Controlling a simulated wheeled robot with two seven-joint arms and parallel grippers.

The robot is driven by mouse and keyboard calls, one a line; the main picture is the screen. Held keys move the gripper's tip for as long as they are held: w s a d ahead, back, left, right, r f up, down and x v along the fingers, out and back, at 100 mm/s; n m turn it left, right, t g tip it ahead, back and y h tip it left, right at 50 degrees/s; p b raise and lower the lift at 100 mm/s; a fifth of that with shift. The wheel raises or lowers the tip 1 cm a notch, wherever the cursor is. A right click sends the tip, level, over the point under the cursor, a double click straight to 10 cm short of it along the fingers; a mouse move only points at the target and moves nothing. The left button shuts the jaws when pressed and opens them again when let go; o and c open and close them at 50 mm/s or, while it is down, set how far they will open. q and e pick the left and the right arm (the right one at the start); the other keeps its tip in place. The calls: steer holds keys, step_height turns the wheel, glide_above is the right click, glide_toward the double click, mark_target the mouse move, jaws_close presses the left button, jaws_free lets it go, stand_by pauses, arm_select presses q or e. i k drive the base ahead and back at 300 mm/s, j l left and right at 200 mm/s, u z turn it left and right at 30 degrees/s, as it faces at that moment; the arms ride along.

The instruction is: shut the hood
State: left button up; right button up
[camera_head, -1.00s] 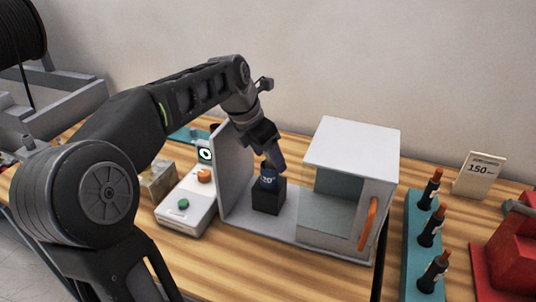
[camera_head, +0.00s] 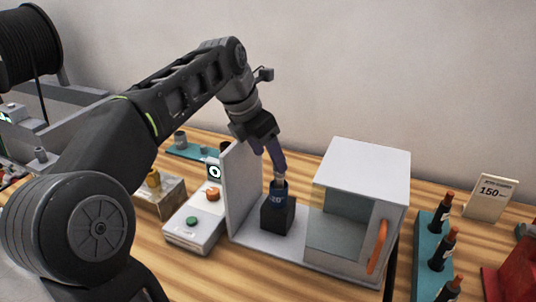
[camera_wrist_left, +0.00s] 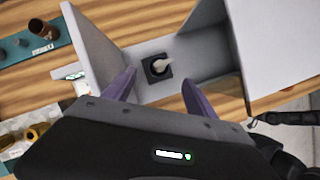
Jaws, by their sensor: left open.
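The hood (camera_head: 362,172) is a white box with a clear front pane and an orange handle (camera_head: 377,246). It sits at the right end of a grey base, slid away from the upright grey end plate (camera_head: 243,190). My left gripper (camera_head: 279,160) is above the bushing, fingers pointing down. In the left wrist view its purple fingers (camera_wrist_left: 158,92) are apart, with the black block (camera_wrist_left: 157,68) beyond them and nothing held. My right gripper is not in view.
A white control box (camera_head: 192,222) with green and orange buttons stands left of the end plate. A teal rack (camera_head: 433,243) of dark bushings stands right of the hood, near a "150" sign (camera_head: 490,198). A cable drum (camera_head: 28,48) is at far left.

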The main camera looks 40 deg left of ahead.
mark_target(368, 183)
steer(key=k+l, duration=0.35)
steer(key=l, duration=0.15)
steer(key=k+l, duration=0.75)
steer(key=l, duration=0.3)
